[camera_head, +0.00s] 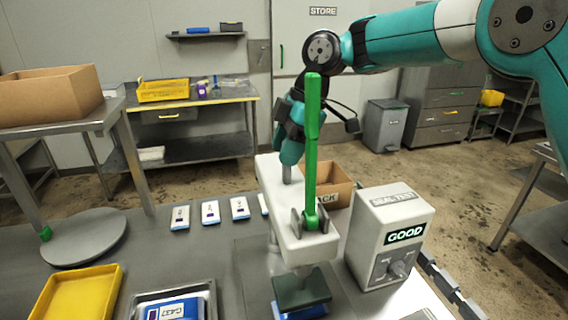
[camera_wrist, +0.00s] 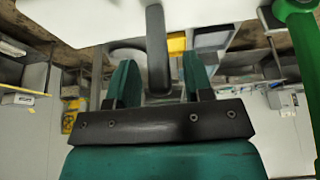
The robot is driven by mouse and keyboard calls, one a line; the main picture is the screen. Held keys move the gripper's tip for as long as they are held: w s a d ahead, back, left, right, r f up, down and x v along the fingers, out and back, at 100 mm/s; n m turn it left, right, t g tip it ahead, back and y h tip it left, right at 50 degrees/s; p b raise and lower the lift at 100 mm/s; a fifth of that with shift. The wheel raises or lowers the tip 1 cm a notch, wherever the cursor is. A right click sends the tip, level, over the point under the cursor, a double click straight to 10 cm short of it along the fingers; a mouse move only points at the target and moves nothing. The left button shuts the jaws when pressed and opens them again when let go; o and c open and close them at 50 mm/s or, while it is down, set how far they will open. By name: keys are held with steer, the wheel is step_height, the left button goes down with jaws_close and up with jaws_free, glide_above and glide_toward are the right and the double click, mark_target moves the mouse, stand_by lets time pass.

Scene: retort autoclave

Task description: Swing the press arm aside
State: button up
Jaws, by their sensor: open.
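The white press arm (camera_head: 290,215) lies over the bench, with a tall green lever (camera_head: 312,150) upright near its front end. A dark press head (camera_head: 302,288) hangs under that end, over a blue-edged pack (camera_head: 302,310). A grey peg (camera_head: 287,174) stands on the arm's rear part. My gripper (camera_head: 290,150) is above that rear part, partly behind the green lever. In the wrist view, the peg (camera_wrist: 157,50) shows between the two green fingers of my gripper (camera_wrist: 158,80), with gaps on both sides. The jaws are open; the peg is not gripped.
A seal tester box (camera_head: 390,235) reading GOOD stands right of the press. A cardboard box (camera_head: 330,184) is behind it. Several white packs (camera_head: 210,212) lie to the left, with a yellow tray (camera_head: 75,300) and a metal tray (camera_head: 208,290) at the front left.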

steer(key=shift+x, duration=0.8)
jaws_close()
